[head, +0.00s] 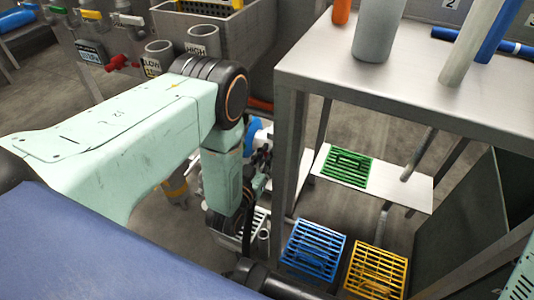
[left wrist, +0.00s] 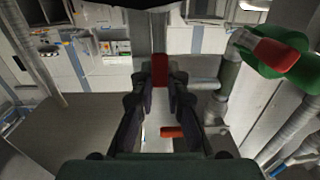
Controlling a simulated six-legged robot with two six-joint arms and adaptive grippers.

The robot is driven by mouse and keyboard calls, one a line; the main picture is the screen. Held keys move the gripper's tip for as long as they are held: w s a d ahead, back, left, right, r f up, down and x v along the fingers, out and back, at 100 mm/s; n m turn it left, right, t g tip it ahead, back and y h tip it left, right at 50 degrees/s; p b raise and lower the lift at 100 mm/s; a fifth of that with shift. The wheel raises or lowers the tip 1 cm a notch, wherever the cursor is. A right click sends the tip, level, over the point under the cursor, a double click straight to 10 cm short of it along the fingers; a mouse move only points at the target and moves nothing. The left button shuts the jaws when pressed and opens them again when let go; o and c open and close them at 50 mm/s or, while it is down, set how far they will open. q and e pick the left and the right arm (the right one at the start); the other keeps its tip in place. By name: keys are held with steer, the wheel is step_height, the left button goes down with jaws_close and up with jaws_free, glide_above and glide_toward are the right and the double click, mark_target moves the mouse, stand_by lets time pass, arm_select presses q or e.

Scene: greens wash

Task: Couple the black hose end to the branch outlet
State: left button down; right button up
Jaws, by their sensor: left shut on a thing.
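My left arm reaches down from the left in the head view. Its gripper (head: 258,165) is partly hidden by the arm, close to the leg of the metal table. In the left wrist view the left gripper (left wrist: 161,85) is shut on a small red piece (left wrist: 160,70) between its fingertips. A grey pipe stands behind that piece. A black hose end cannot be clearly made out in either view, and I cannot tell which pipe opening is the branch outlet. My right gripper is not in view.
Grey pipes (left wrist: 228,90) and a green fitting with a red handle (left wrist: 278,55) are at the right in the wrist view. The metal table (head: 400,80) holds cylinders. Blue (head: 314,250), yellow (head: 376,270) and green (head: 347,167) crates are below. A sink (head: 230,30) is behind.

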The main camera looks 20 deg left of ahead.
arm_select(q)
steer(key=c, duration=1.3)
jaws_free()
steer(key=shift+s, duration=0.1)
steer(key=s, duration=0.7)
steer(key=shift+s+a, duration=0.15)
steer(key=shift+r, duration=0.1)
